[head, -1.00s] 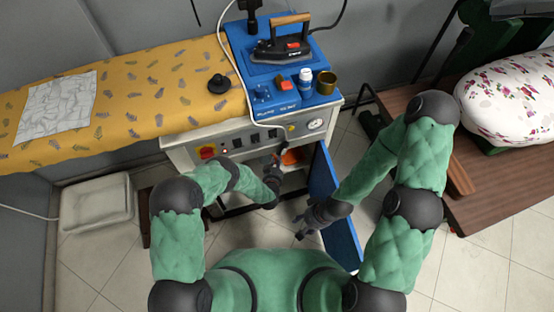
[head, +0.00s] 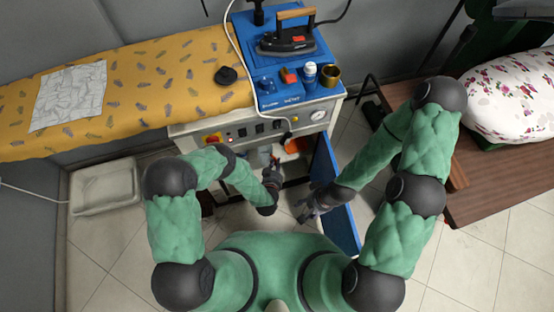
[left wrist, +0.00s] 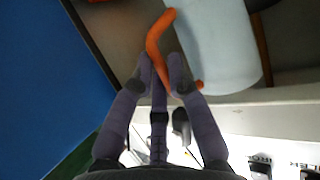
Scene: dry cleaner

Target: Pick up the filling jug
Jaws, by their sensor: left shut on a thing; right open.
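The filling jug (left wrist: 215,45) shows in the left wrist view as a pale, whitish-blue body with a curved orange handle (left wrist: 155,45). My left gripper (left wrist: 160,72) is shut on that handle, with its fingers closing around it from below. In the head view my left gripper (head: 274,165) is at the open front of the ironing unit, under its control panel. The jug is mostly hidden there by the gripper and the cabinet. My right gripper (head: 308,207) is open and empty, lower and to the right, close to the blue door.
The blue cabinet door (head: 335,195) stands open to the right of the opening. The control panel (head: 260,128) overhangs it. An iron (head: 288,42), a white bottle (head: 309,75) and a brass cup (head: 331,75) stand on top. A white bin (head: 105,188) is at left; a brown table (head: 480,180) is at right.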

